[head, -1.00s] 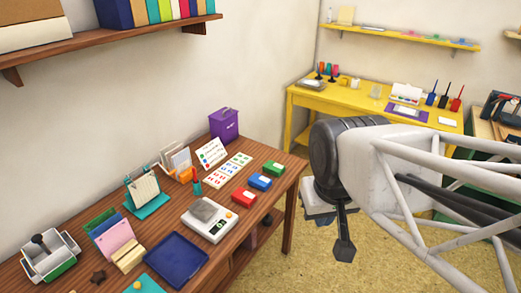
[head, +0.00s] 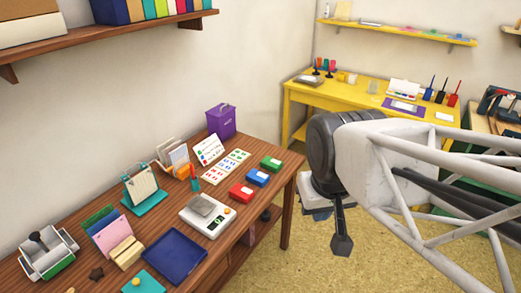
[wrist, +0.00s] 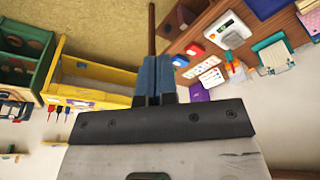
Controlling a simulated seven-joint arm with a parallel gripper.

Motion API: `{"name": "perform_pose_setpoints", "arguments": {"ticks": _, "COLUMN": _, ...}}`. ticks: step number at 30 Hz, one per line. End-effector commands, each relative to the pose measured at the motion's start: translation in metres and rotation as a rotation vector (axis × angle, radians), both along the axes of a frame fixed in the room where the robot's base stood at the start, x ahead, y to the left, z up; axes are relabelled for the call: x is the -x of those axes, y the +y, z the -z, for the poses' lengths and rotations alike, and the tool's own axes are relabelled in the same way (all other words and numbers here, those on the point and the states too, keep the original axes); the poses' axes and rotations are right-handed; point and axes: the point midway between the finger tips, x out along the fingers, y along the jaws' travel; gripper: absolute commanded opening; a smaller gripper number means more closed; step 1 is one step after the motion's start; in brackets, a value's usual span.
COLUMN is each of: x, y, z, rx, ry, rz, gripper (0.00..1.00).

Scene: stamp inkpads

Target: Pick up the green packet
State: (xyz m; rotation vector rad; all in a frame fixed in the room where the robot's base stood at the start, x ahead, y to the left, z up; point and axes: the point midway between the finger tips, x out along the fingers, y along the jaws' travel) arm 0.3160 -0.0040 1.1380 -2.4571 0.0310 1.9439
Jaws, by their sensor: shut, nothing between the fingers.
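The green packet (head: 271,163) is a small flat block with a white label. It lies near the right end of the brown wooden table, behind the blue packet (head: 257,177) and red packet (head: 241,193). My gripper (head: 341,245) hangs beyond the table's right end, over the floor, well apart from the packets. Its fingers (wrist: 154,78) are together and empty in the wrist view. The red packet (wrist: 192,49) and blue packet (wrist: 180,60) show there; I cannot make out the green one.
On the table (head: 287,205) stand a scale (head: 207,216), a blue tray (head: 172,255), a purple box (head: 221,120) and a sticker sheet (head: 227,167). A yellow desk (head: 300,97) stands behind. Open floor (head: 290,268) lies right of the table.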

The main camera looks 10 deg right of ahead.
Motion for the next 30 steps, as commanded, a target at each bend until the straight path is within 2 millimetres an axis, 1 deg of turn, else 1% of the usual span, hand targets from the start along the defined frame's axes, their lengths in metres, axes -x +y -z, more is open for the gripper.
{"name": "perform_pose_setpoints", "arguments": {"ticks": 12, "x": 0.0, "y": 0.0, "z": 0.0, "rx": 0.0, "ry": 0.0, "rz": 0.0, "gripper": 0.0}}
{"name": "perform_pose_setpoints", "arguments": {"ticks": 14, "x": 0.0, "y": 0.0, "z": 0.0, "rx": 0.0, "ry": 0.0, "rz": 0.0, "gripper": 0.08}}
{"name": "perform_pose_setpoints", "arguments": {"ticks": 30, "x": 0.0, "y": 0.0, "z": 0.0, "rx": 0.0, "ry": 0.0, "rz": 0.0, "gripper": 0.9}}
